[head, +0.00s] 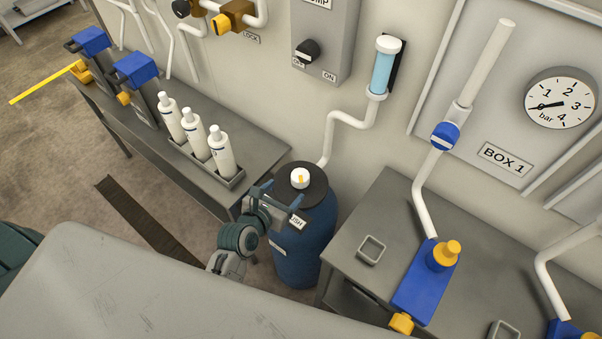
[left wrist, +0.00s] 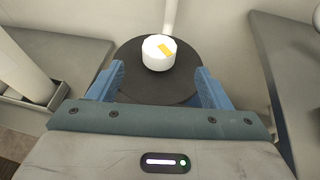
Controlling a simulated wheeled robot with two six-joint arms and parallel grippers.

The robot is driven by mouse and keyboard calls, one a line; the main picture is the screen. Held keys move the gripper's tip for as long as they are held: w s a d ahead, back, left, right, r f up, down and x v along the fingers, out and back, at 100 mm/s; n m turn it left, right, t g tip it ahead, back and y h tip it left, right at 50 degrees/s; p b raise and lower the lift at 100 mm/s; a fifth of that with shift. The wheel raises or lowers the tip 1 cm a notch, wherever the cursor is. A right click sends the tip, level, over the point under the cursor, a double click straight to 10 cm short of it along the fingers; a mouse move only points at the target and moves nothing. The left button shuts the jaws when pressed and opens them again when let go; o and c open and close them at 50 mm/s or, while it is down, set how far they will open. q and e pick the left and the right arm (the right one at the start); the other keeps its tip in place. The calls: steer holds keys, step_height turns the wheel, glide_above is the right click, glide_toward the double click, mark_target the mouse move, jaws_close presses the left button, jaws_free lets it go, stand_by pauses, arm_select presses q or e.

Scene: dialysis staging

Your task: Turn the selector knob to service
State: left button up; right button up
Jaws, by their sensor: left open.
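The selector knob (head: 300,178) is a white round cap with a yellow-orange mark, on the dark top of a blue tank (head: 297,262). A label on the tank is partly hidden by my gripper; only "SH" reads. No "service" label can be made out. My right gripper is in neither view.
A grey table (head: 370,215) with a blue and yellow device (head: 428,280) stands right of the tank. A grey bench (head: 262,150) with several white bottles (head: 196,133) stands left. A white pipe (head: 328,135) rises behind the tank to the wall.

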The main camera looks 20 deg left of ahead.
mark_target(300, 175)
arm_select(q)
steer(key=p+x, duration=0.1)
steer(key=x, duration=0.9)
steer(key=shift+w+p, duration=0.3)
steer(key=shift+w, duration=0.1)
steer(key=c, duration=1)
